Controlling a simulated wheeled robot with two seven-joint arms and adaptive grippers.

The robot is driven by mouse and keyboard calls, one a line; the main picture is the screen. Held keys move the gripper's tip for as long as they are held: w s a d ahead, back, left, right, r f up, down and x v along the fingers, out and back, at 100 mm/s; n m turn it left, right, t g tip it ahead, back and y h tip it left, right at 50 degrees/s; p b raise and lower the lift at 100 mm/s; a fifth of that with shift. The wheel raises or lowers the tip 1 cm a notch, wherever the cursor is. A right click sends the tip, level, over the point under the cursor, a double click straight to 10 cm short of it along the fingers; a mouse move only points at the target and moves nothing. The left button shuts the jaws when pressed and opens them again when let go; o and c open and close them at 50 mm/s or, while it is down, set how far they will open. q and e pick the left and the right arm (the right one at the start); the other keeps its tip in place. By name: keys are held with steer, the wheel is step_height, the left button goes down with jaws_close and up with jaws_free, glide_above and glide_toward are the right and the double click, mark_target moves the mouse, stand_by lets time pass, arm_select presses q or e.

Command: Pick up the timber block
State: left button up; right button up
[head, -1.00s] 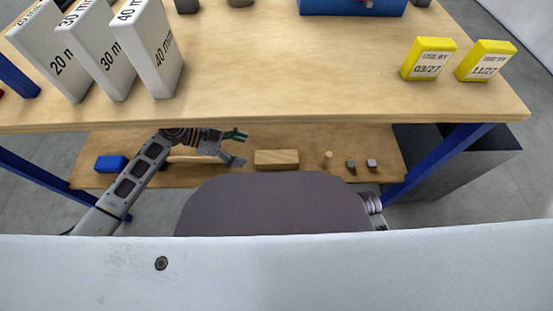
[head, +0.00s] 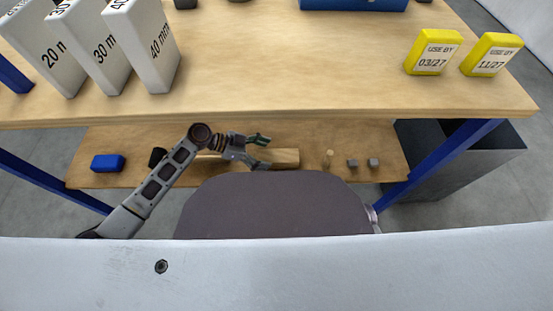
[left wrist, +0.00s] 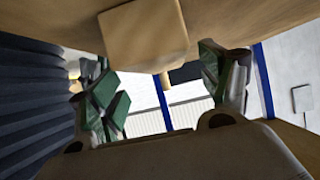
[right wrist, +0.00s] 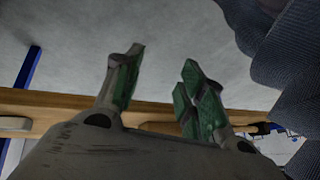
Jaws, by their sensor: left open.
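The timber block (head: 286,157) is a pale wooden bar lying on the lower shelf in the head view. Its left part is hidden behind my left gripper (head: 265,153), which is open at the block's left end. In the left wrist view the block's end face (left wrist: 143,36) shows large, ahead of and between the spread green-padded fingers of the left gripper (left wrist: 160,85). I see no finger closed on it; whether one touches it I cannot tell. My right gripper (right wrist: 162,85) is open and empty in the right wrist view, away from the block.
The upper shelf (head: 300,75) overhangs the lower shelf (head: 138,145). A blue block (head: 107,163) lies at left. A small wooden peg (head: 328,158) and two grey cubes (head: 352,163) stand right of the timber block. A dark bin (head: 470,160) stands at right.

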mark_target(273, 156)
arm_select(q)
steer(key=shift+d, duration=0.1)
steer(key=shift+d+f+b, duration=0.3)
steer(key=shift+d+f, duration=0.05)
steer(key=shift+d, duration=0.1)
steer(key=b+x, duration=0.1)
steer(key=x, duration=0.1)
steer(key=shift+d+f, duration=0.1)
steer(key=shift+d, duration=0.15)
steer(key=shift+d+f, duration=0.35)
steer(key=shift+d, duration=0.25)
arm_select(e)
steer(key=shift+w+a+f+t+y, duration=0.15)
steer(key=shift+w+f+t, duration=0.1)
steer(key=shift+f, duration=0.4)
steer(key=shift+w+a+f+t+y, duration=0.15)
steer(key=shift+f+t, duration=0.1)
steer(key=shift+f, duration=0.35)
arm_select(q)
steer(key=c, duration=1.2)
